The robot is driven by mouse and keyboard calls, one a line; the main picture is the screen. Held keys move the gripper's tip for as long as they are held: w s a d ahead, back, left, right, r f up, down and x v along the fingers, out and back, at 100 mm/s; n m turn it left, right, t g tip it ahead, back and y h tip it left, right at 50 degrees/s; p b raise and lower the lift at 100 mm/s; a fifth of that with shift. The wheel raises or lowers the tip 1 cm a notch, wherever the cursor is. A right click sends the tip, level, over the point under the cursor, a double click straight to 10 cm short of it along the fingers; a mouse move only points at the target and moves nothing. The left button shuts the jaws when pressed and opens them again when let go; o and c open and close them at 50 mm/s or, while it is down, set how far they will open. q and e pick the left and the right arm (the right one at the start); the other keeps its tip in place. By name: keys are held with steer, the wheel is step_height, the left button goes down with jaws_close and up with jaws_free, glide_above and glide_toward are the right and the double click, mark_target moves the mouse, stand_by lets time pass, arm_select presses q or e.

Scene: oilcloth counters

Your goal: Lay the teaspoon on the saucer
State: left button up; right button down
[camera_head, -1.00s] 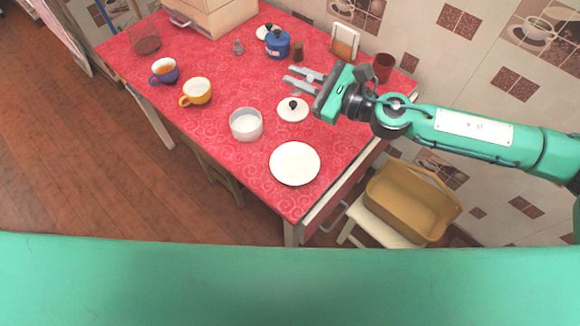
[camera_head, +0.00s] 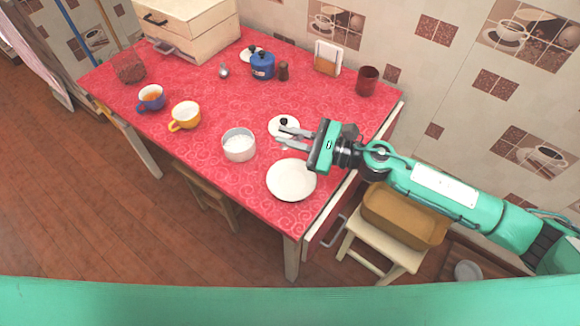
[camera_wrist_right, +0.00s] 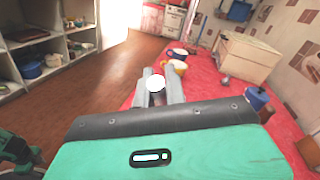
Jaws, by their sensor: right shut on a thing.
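The saucer (camera_head: 291,181) is a plain white round dish, lying empty on the red cloth near the table's front right corner. My right gripper (camera_head: 286,138) is above the table just behind the saucer, beside a white lid with a dark knob. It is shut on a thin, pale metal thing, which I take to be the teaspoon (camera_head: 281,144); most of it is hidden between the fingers. In the right wrist view the gripper (camera_wrist_right: 158,86) points along the table.
A white pot (camera_head: 239,145) stands left of the saucer, and the white lid (camera_head: 284,126) lies behind it. Yellow (camera_head: 185,116) and blue (camera_head: 151,98) cups stand further left. A blue pot (camera_head: 262,66), a brown shaker (camera_head: 283,71) and a red cup (camera_head: 367,81) stand at the back.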

step_height(320, 180, down, 11)
steer(key=shift+f+b, duration=0.15)
steer(key=shift+b, duration=0.55)
steer(key=c, duration=1.5)
jaws_free()
steer(key=shift+o, duration=0.2)
steer(key=v, duration=0.2)
steer(key=shift+s+d, duration=0.1)
steer(key=shift+d, duration=0.15)
arm_select(q)
steer(key=w+b, duration=0.3)
steer(key=w, duration=0.3)
steer(key=shift+w+d+r, duration=0.3)
steer(key=shift+d+r, duration=0.05)
arm_select(e)
steer(key=v, duration=0.9)
steer(key=shift+d+r, duration=0.25)
